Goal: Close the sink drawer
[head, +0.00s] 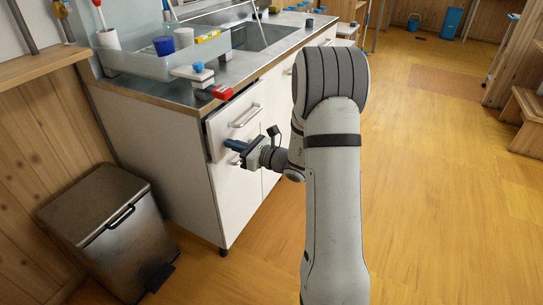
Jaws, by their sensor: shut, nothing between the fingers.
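The sink drawer (221,128) is the white front with a bar handle (245,116) at the top left of the sink cabinet. It stands out a little from the cabinet face, so it is partly open. My gripper (231,143) is shut and empty, in front of the drawer's lower part and below the handle. I cannot tell whether its fingertips touch the drawer front. My arm hides the cabinet front to the right.
A metal bin (110,230) stands on the floor left of the cabinet. The counter (165,95) holds a grey tray (143,64), cups and a red-handled item (222,92) near its edge. The wooden floor (440,190) to the right is clear.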

